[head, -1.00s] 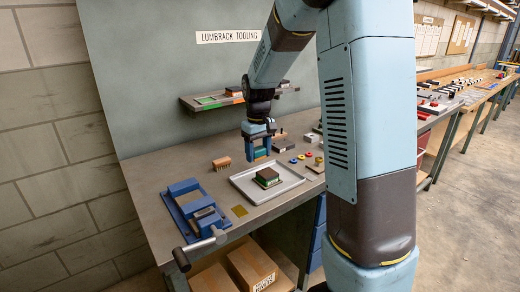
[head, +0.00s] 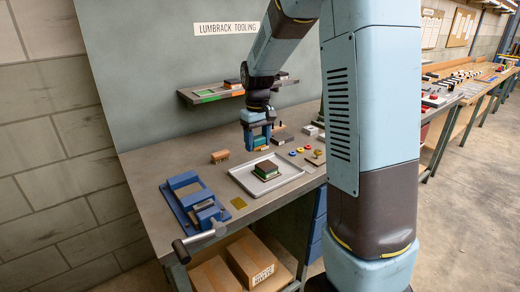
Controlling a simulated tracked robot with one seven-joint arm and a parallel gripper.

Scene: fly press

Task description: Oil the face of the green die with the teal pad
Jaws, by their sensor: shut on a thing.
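The green die (head: 266,170) is a block with a dark brown top and a green side. It sits in the grey tray (head: 240,175) on the bench. My gripper (head: 259,143) hangs just behind the tray, pointing down. It is shut on a small teal block, the teal pad (head: 261,141), with a tan part under it. The pad appears above and behind the die, apart from it. The fingers hide part of the pad, and its underside cannot be made out.
A blue vise (head: 178,202) with a handle stands at the front left. A wooden brush-like block (head: 220,156) and a brass plate (head: 238,203) lie nearby. Small coloured rings (head: 307,148) lie right of the tray. A wall shelf (head: 200,98) hangs behind my gripper.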

